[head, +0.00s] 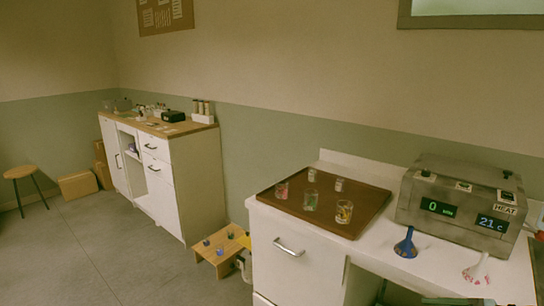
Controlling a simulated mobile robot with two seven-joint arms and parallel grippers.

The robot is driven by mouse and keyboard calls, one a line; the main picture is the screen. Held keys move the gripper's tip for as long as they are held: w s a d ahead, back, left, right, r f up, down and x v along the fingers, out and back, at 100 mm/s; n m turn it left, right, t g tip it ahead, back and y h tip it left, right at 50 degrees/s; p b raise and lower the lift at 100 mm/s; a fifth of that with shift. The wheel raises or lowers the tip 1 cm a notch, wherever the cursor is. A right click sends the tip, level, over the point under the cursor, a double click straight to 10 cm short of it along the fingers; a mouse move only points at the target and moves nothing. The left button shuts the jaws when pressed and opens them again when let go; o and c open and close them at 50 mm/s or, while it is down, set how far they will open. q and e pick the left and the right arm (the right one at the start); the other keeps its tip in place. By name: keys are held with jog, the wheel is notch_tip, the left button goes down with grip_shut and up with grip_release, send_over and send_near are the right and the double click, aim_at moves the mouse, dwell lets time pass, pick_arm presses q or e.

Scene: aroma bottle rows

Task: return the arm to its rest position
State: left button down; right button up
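Neither of my grippers can be made out in the head view. A brown tray (327,215) lies on the white counter (385,262) at the right. Several small clear glass containers stand on it. One at the front right of the tray holds something yellow and red (344,212), one at the left looks pinkish (282,190), and one at the front middle has a green tint (311,200). None is seen in a gripper.
A grey heater device (463,205) with lit displays stands right of the tray. A blue funnel-shaped item (405,243) and a pale one (477,268) are before it. A low wooden stool (222,249) stands left of the counter. Open floor (90,255) lies at the left.

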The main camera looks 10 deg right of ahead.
jog(key=s+a+f+m+t+h, duration=0.1)
jog(key=s+a+f+m+h, duration=0.1)
jog(key=s+a+f+m, duration=0.35)
jog(key=s+a+f+m+t+h, duration=0.2)
jog(key=a+f, duration=0.1)
jog(key=f, duration=0.5)
jog(key=s+a+f+m+g+p, duration=0.1)
jog(key=s+a+f+m, duration=0.1)
jog(key=a, duration=0.7)
jog(key=s+a+f+m+g+h, duration=0.1)
jog(key=s+a, duration=0.4)
jog(key=a, duration=0.5)
notch_tip(320, 180, down, 3)
jog(key=shift+a+r+m+g+p, duration=0.2)
jog(key=shift+m+g+p, duration=0.2)
jog(key=shift+m+g, duration=0.55)
jog(key=shift+t, duration=0.25)
jog(key=shift+c, duration=0.4)
